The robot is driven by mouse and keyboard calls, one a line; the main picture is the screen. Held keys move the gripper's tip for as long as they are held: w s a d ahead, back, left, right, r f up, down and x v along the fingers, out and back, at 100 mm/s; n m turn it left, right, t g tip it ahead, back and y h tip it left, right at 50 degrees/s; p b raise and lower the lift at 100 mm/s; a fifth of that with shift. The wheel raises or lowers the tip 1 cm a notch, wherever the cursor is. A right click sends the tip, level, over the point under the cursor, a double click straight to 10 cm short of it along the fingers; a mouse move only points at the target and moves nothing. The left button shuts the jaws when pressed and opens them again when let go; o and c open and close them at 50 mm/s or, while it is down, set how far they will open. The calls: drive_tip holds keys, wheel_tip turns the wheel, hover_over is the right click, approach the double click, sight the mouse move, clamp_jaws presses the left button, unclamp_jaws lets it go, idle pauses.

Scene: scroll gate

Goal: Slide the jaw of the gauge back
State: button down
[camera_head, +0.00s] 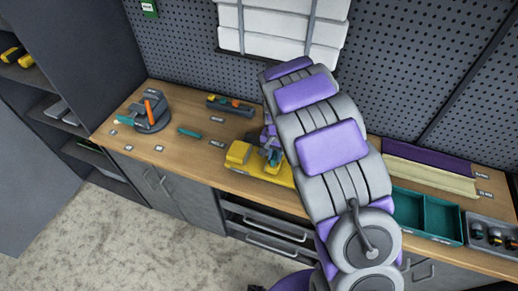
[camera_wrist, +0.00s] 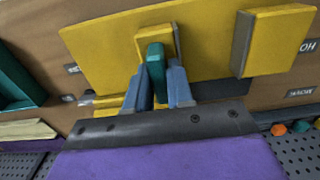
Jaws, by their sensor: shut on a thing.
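The yellow gauge (camera_head: 243,152) lies on the wooden bench. In the wrist view its wide yellow body (camera_wrist: 105,50) fills the upper part, and a raised yellow block (camera_wrist: 278,40) with a grey face stands at the right. A smaller yellow block (camera_wrist: 160,38), which looks like the sliding jaw, carries a teal tab (camera_wrist: 155,62) near the middle. There is a space between the two blocks. My gripper (camera_wrist: 157,75) is shut on the teal tab, with one blue-grey finger on each side. In the head view my gripper (camera_head: 271,155) is over the gauge, partly hidden by my arm.
A grey stand (camera_head: 150,116) with an orange piece is at the bench's left end. Teal bins (camera_head: 408,203) stand at the right. A pegboard wall (camera_head: 180,45) rises behind.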

drive_tip(key=d, duration=0.3)
drive_tip(key=shift+s, duration=0.4)
drive_tip(key=shift+a, duration=0.15)
drive_tip(key=c, duration=1.4)
unclamp_jaws()
drive_tip(key=o, duration=0.3)
drive_tip(key=shift+d, duration=0.35)
drive_tip(key=shift+a, duration=0.1)
